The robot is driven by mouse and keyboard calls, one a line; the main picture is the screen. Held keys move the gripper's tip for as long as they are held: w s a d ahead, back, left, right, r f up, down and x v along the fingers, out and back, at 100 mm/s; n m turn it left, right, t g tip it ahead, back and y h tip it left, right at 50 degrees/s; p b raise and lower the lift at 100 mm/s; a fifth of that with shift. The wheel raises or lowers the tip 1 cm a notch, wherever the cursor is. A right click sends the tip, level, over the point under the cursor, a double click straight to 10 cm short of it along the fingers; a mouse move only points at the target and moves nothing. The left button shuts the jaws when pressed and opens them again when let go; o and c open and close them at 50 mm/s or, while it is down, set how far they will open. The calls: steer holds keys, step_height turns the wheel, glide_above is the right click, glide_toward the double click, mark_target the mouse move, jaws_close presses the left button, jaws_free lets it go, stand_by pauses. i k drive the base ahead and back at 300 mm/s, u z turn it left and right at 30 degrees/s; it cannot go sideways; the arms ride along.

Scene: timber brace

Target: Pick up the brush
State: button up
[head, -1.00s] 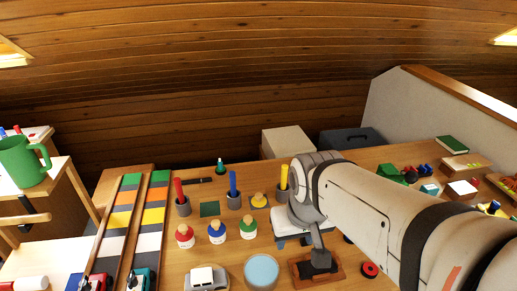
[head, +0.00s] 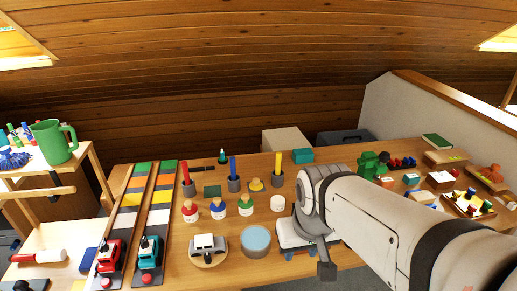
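I cannot clearly make out the brush. A slim dark stick-like thing (head: 204,168) lies on the long wooden bench behind the cups, and it may be the brush; it is too small to tell. My gripper (head: 305,252) hangs over the front of the bench at the end of my arm, well to the right of that thing and nearer to me. Its fingers are mostly hidden by its own body and wrist, so I cannot tell whether it is open. I see nothing held in it.
Grey cups hold a red stick (head: 186,170), a blue stick (head: 233,168) and a yellow stick (head: 277,163). Small round-headed jars (head: 218,207), a toy car (head: 207,245) and a light-blue round tub (head: 256,240) stand in front. Toy trucks (head: 148,258) sit on striped tracks at left.

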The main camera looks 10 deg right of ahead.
mark_target(279, 154)
steer(key=z, duration=1.15)
steer(key=k, duration=0.65)
steer(key=u, duration=0.75)
steer(key=i, duration=1)
